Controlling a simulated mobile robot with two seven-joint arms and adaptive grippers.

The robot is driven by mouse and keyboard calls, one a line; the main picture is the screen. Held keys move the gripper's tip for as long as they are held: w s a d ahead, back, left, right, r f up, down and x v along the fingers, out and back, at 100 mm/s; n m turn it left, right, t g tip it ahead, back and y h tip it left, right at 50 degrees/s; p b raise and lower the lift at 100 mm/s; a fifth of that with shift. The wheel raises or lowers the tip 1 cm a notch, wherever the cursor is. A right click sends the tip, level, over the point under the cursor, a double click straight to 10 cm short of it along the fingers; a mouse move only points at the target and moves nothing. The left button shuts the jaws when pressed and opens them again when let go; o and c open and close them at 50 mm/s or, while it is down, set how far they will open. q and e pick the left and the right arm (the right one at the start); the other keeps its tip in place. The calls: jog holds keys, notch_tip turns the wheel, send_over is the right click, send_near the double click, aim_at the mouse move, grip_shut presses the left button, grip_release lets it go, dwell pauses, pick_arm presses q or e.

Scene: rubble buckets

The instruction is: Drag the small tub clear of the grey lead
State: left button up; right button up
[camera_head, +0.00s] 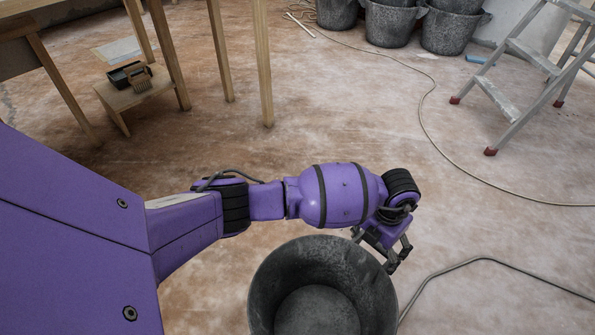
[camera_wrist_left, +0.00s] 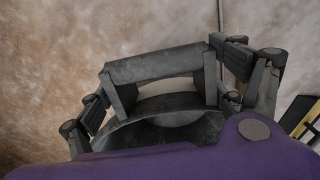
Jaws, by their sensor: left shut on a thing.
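The small tub (camera_head: 322,260), a round dark grey bucket, stands on the floor at the bottom of the head view, its lower edge cut off. My left gripper (camera_head: 390,251) is at its upper right rim. In the left wrist view the fingers (camera_wrist_left: 163,68) are shut on the tub's raised lug handle (camera_wrist_left: 155,66), with the rim (camera_wrist_left: 150,104) behind it. The grey lead (camera_head: 490,259) runs from the tub's right side out to the right edge. I cannot tell whether it passes under the tub. My right gripper is not in view.
Several dark buckets (camera_head: 393,24) stand at the back. A stepladder (camera_head: 523,55) is at the upper right, wooden trestle legs (camera_head: 262,65) at the upper left. A thinner cable (camera_head: 428,125) curves across the floor. The floor between the tub and the back buckets is mostly clear.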

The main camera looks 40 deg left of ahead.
aim_at(358, 234)
pick_arm(q)
jog(key=shift+w+r, duration=0.15)
jog(key=shift+r, duration=0.05)
jog(key=c, duration=1)
jog(key=shift+w+a+p, duration=0.1)
jog(key=shift+a+p, duration=0.85)
jog(key=shift+a, duration=2.1)
jog(key=a, duration=0.5)
jog(key=shift+w+a+p, duration=0.1)
jog(key=shift+a+p, duration=0.25)
jog(key=shift+a, duration=0.05)
jog(key=shift+a+f, duration=0.15)
jog(key=shift+a, duration=2.95)
